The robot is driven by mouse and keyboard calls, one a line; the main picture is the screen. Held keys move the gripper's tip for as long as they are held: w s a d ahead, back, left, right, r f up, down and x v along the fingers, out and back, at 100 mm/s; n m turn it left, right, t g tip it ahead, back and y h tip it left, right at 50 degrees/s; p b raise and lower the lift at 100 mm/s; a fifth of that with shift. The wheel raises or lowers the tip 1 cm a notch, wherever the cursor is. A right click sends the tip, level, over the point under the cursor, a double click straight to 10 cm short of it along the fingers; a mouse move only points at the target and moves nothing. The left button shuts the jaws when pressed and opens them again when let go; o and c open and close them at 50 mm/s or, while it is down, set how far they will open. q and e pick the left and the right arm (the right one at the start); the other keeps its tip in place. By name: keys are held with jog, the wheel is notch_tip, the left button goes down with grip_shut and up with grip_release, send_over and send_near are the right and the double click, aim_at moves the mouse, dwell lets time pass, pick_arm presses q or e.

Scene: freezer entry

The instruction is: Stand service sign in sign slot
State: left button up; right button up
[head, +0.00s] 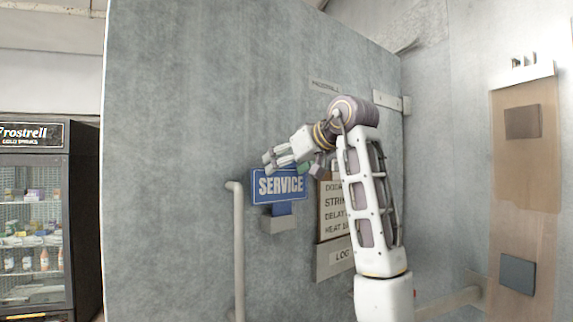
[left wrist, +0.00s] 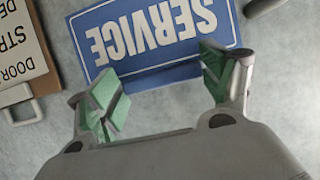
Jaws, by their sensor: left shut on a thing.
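The blue service sign (head: 279,186) with white letters is upright against the grey wall panel in the head view. Its narrow blue lower tab meets the grey sign slot (head: 281,225), a small block on the panel. I cannot tell whether the tab is seated inside it. My left gripper (head: 272,160) is at the sign's top edge, shut on the sign. In the left wrist view, the sign (left wrist: 152,38) appears upside down, with the green-padded fingers of my left gripper (left wrist: 165,90) at its upper edge. My right gripper is not in view.
A vertical grey handle bar (head: 238,250) stands left of the slot. A notice board (head: 333,208) with a log box (head: 335,257) hangs close on the right, partly behind my arm. A drinks fridge (head: 35,220) stands at the far left.

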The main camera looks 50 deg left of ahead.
pick_arm(q)
jog(key=shift+f+b, duration=1)
jog(key=shift+f, duration=0.45)
dwell(1.6)
jog(key=o, duration=0.9)
jog(key=shift+v, duration=6.05)
